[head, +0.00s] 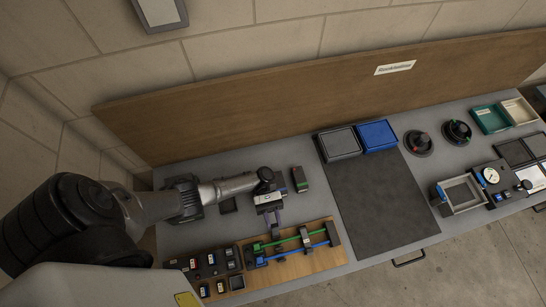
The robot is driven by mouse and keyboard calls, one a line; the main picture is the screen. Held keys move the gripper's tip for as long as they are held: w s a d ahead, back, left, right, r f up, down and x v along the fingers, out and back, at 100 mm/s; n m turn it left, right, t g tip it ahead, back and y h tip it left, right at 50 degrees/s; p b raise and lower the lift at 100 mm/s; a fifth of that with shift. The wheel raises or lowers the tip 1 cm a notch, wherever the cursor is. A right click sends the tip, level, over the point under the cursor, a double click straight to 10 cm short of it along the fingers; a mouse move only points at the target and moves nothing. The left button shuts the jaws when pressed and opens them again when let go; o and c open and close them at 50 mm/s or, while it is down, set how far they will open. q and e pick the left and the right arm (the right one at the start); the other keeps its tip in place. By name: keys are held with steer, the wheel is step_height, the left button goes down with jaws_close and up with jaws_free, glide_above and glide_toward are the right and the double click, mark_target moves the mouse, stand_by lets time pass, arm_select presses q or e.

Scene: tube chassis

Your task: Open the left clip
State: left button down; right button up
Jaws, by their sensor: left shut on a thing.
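The tube chassis sits on a wooden board (292,263) at the front of the bench. A green tube (288,240) and a blue tube (285,256) run side by side across it, with dark holders along them. The left clip (258,250) is at the left end of the tubes, small and partly hidden. My left gripper (274,222) reaches down over the left part of the chassis, fingers close together. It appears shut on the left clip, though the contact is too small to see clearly. My right gripper is out of view.
A dark tray of small parts (207,263) adjoins the board on the left. A gauge fixture (491,176) stands farther right.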

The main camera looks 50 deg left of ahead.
arm_select(q)
steer(key=c, duration=0.9)
jaws_free()
steer(key=shift+a, duration=0.1)
steer(key=b+v, duration=0.2)
steer(key=v, duration=0.1)
steer(key=b+v, duration=0.2)
steer(key=v, duration=0.2)
steer(key=b+v, duration=0.2)
steer(key=v, duration=0.2)
steer(key=shift+w+a+f, duration=0.15)
steer(key=shift+a+f, duration=0.05)
steer(key=shift+f, duration=0.1)
steer(key=shift+r+b+v, duration=0.25)
steer(key=shift+b+v, duration=0.6)
steer(key=shift+v, duration=0.2)
